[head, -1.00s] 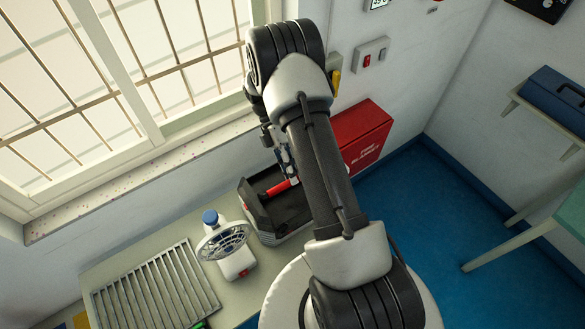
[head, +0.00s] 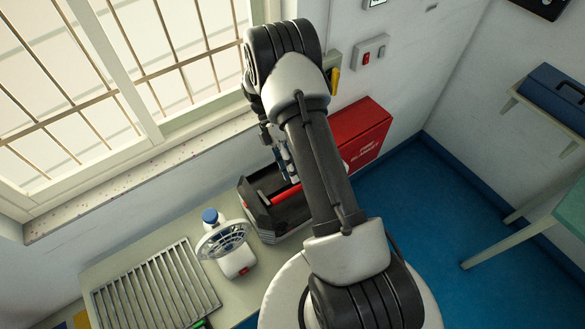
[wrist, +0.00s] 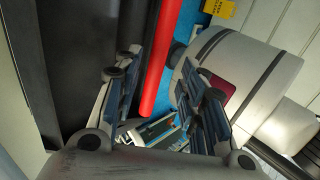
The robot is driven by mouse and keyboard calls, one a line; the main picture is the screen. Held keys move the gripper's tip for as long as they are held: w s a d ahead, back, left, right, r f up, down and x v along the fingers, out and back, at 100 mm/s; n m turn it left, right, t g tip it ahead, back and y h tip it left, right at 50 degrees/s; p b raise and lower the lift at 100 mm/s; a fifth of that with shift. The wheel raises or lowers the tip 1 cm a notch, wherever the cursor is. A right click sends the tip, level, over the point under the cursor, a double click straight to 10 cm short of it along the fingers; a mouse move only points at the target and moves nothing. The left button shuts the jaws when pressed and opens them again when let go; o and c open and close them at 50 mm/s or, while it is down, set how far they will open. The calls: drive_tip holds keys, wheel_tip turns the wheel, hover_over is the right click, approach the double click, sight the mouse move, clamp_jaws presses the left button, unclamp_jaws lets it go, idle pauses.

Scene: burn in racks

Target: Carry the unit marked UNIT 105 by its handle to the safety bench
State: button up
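No marking reading UNIT 105 is legible in either view. A black open-topped carrier (head: 250,212) with a red bar handle (head: 287,194) stands on a pale bench (head: 110,262). My gripper (head: 285,168) is over this carrier and partly hidden behind my arm. In the wrist view, the red bar (wrist: 173,60) runs past the fingertips, beside a dark panel (wrist: 85,55). The fingers of my gripper (wrist: 155,63) are spread apart, and no grip on the bar shows. Which surface is the safety bench is unclear.
A white fan-like device (head: 238,262) with a blue knob stands left of the carrier. A slatted metal grille (head: 155,285) lies further left. A red box (head: 368,130) is behind. A blue case (head: 553,95) sits on a right-hand shelf; a green-topped table (head: 574,215) stands below.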

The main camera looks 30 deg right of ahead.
wheel_tip(320, 180, up, 10)
idle(0.6)
idle(0.4)
